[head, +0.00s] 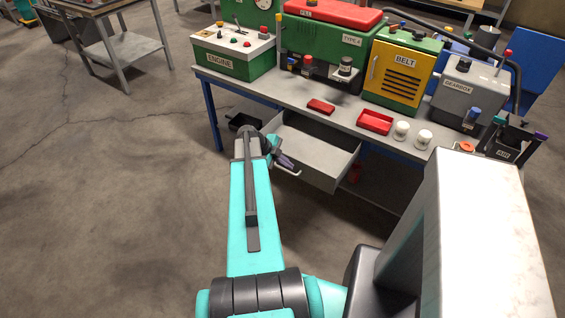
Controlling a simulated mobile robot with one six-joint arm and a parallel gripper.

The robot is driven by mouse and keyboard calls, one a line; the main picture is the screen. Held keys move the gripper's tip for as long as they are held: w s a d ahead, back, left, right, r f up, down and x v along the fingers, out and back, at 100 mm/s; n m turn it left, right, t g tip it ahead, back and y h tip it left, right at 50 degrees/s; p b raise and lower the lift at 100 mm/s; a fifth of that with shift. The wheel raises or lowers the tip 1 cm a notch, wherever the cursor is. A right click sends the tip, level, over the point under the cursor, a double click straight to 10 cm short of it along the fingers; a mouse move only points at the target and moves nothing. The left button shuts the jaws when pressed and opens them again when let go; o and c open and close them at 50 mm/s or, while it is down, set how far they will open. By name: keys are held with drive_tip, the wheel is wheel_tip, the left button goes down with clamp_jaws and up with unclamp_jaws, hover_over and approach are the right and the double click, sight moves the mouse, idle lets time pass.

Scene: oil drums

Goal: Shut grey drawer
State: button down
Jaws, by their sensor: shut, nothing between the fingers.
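The grey drawer (333,155) under the workbench is pulled out toward me, and its open inside shows. Its front panel faces the lower left, with a pale handle (287,172) low on it. My gripper (287,163) is small in the head view, at the end of my teal arm, close to the drawer's front left side by the handle. Its fingers are shut with nothing between them. I cannot tell whether they touch the drawer. My own wrist hides part of the drawer's left side.
The workbench (345,117) carries the green engine box (236,53), the yellow belt box (402,72), the grey gearbox (465,92), red trays (375,122) and small white jars (402,130). A lower shelf (377,190) lies beneath. Open concrete floor is at left.

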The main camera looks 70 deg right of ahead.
sight(298, 165)
drive_tip(key=shift+s+d+p, duration=0.2)
drive_tip(key=shift+d+p, duration=0.1)
drive_tip(key=shift+d, duration=0.45)
drive_tip(key=shift+s+d+p, duration=0.2)
drive_tip(key=shift+d+p, duration=0.1)
drive_tip(key=shift+d, duration=0.45)
drive_tip(key=shift+a, duration=0.1)
drive_tip(key=shift+w+d, duration=0.1)
drive_tip(key=shift+d, duration=0.1)
